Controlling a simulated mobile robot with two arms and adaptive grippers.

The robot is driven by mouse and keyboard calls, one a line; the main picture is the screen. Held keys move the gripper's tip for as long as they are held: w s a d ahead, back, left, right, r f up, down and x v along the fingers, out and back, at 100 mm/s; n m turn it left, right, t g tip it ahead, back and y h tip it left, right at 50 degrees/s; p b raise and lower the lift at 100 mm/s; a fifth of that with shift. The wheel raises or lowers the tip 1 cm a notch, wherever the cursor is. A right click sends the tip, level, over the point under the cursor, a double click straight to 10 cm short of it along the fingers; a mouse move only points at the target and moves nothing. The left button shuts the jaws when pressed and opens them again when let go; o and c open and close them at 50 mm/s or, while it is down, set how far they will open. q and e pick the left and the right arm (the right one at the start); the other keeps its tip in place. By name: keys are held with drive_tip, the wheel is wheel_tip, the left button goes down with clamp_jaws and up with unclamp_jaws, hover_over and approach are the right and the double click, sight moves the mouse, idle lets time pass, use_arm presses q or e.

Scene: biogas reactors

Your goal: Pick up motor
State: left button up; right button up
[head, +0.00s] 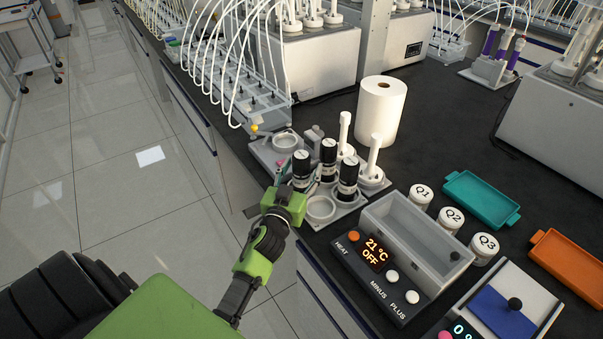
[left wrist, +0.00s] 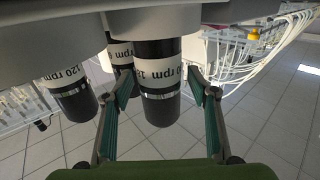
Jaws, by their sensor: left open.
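Three black cylindrical motors with white labels stand upright on a grey holder (head: 340,210) at the bench edge: a left motor (head: 301,169), a back motor (head: 328,156) and a right motor (head: 347,180). My left gripper (head: 299,183) is at the left motor, its fingers pointing toward it. In the left wrist view, one motor (left wrist: 157,85) with a "120 rpm" label sits between the open green-padded fingers (left wrist: 163,88). Gaps show on both sides of it. Another motor (left wrist: 70,95) is outside the left finger, and a third (left wrist: 120,60) is partly hidden behind. My right gripper is out of view.
White upright pieces (head: 373,162) and a paper roll (head: 381,110) stand close behind the motors. A clear box (head: 415,240) with a heat control panel (head: 378,275) is to the right. Lidded jars (head: 451,220) and a teal tray (head: 481,198) lie beyond. Tubed bottles stand behind.

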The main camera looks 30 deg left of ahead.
use_arm(q)
drive_tip(key=c, duration=1.4)
drive_tip(key=shift+r, duration=0.1)
clamp_jaws()
drive_tip(key=shift+r, duration=0.1)
